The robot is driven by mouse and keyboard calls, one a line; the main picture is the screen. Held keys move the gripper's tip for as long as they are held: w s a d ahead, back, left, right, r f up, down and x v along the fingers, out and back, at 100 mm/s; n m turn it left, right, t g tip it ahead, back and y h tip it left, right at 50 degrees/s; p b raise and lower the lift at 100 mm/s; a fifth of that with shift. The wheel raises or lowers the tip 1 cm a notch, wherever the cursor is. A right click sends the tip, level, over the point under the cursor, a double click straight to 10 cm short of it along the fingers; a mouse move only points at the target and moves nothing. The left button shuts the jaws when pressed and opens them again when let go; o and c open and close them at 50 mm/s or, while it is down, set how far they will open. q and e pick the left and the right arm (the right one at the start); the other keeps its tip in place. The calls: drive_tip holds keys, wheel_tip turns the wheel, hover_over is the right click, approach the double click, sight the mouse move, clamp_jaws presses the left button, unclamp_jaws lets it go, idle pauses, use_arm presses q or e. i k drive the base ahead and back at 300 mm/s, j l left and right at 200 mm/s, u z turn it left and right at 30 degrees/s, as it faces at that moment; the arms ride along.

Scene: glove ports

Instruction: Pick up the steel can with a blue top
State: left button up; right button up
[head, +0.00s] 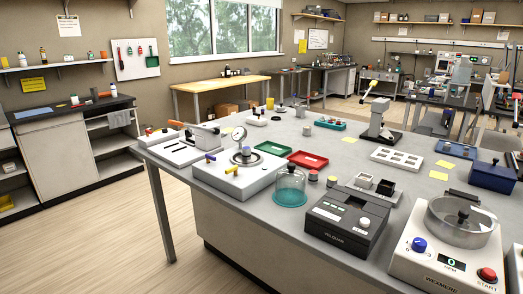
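I cannot clearly make out a steel can with a blue top. A small grey cylinder (306,130) stands upright on the grey bench (290,222) behind the red tray; its top colour is too small to tell. Two small cylinders stand beside the glass dome, one with a reddish top (313,176) and one with a yellowish top (332,181). Neither of my grippers is in view.
Floor (95,235) at left is clear.

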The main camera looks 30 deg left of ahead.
sight(246, 151)
drive_tip(key=u, duration=1.05)
